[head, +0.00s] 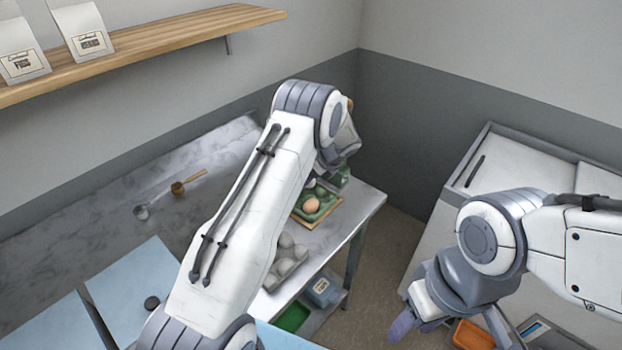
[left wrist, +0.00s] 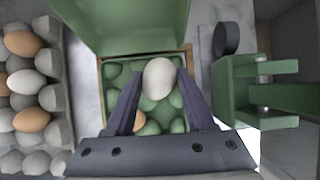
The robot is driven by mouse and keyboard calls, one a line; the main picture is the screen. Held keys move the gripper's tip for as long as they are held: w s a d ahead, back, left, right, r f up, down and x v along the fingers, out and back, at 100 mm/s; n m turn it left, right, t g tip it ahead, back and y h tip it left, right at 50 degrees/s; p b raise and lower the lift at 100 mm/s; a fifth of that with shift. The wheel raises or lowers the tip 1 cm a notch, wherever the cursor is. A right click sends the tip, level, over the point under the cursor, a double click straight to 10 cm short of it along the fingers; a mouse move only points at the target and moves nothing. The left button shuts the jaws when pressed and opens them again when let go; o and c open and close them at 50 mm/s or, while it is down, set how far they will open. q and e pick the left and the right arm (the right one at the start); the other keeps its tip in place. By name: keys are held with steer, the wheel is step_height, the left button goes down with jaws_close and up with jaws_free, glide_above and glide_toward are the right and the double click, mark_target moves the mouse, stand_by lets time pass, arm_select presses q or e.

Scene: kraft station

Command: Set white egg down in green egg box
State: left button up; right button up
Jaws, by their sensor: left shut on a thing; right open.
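The white egg (left wrist: 159,72) is held between the fingers of my left gripper (left wrist: 160,88), which is shut on it. In the left wrist view the egg is over the back middle of the green egg box (left wrist: 112,72); I cannot tell whether it touches a cup. The box's lid (left wrist: 125,25) stands open at the back. A brown egg (left wrist: 139,121) sits in the box, partly behind the left finger. My right gripper (head: 412,318) is open and empty, away from the table.
A grey egg carton (left wrist: 66,100) with brown and white eggs stands left of the box. A green stand (left wrist: 232,80) and a dark round object (left wrist: 226,38) are close on the right. A wooden scoop (head: 188,182) lies on the counter. The wall shelf (head: 150,48) holds white bags.

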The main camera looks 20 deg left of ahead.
arm_select(q)
steer(key=shift+f+b, duration=0.45)
steer(key=shift+f, duration=0.25)
stand_by(0.3)
steer(key=o, duration=0.9)
